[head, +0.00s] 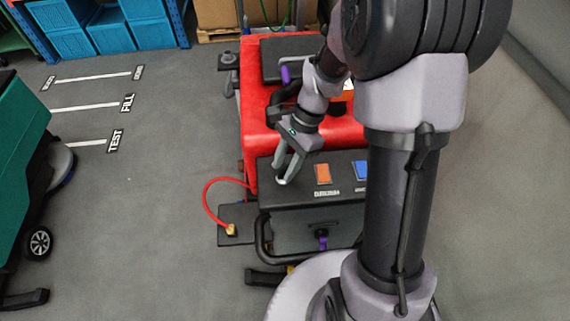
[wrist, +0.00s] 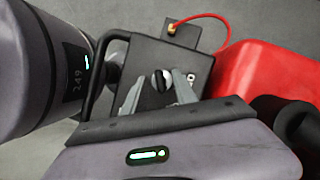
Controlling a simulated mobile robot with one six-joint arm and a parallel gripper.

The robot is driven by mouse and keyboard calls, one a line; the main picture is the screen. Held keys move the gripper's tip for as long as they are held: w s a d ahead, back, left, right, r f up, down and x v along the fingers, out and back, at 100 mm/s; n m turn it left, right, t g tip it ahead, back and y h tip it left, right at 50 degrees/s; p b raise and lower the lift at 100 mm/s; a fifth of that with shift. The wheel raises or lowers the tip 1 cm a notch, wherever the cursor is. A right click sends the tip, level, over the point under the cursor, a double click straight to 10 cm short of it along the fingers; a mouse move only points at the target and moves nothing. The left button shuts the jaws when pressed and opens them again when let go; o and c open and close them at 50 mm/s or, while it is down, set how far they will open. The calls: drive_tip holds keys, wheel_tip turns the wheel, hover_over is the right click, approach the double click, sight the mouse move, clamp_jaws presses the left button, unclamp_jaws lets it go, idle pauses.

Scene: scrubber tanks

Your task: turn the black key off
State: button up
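The black key (wrist: 160,80) is a small dark knob with a pale strip on it, on the dark control panel (wrist: 196,62) of the red machine. My gripper (wrist: 158,87) is open, one finger on each side of the key with visible gaps; whether the fingertips reach key depth I cannot tell.
An orange switch (head: 323,174) and a blue switch (head: 361,169) sit right of my gripper. A red hose (head: 207,196) loops left of the panel. A black handle bar (head: 262,240) and a purple knob (head: 322,239) are at the front.

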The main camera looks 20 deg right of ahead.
clamp_jaws()
drive_tip(key=n+g+p, duration=0.1)
drive_tip(key=n+p, duration=0.1)
drive_tip(key=n, duration=0.1)
drive_tip(key=shift+w+r+h, duration=0.1)
drive_tip(key=shift+r+h, duration=0.05)
drive_tip(key=shift+h, duration=0.15)
drive_tip(key=n+g+p, duration=0.1)
drive_tip(key=n, duration=0.1)
drive_tip(key=shift+a+n+h+p, duration=0.1)
drive_tip(key=shift+n+h+p, duration=0.2)
drive_tip(key=shift+n+p, duration=0.1)
drive_tip(key=n+h+p, duration=0.1)
drive_tip(key=n, duration=0.2)
drive_tip(key=n+h+p, duration=0.1)
drive_tip(key=n+p, duration=0.1)
drive_tip(key=shift+w+a+n+g, duration=0.1)
drive_tip(key=shift+w+n+g, duration=0.05)
drive_tip(key=shift+n+g, duration=0.25)
drive_tip(key=shift+n, duration=0.3)
drive_tip(key=shift+o, duration=0.2)
unclamp_jaws()
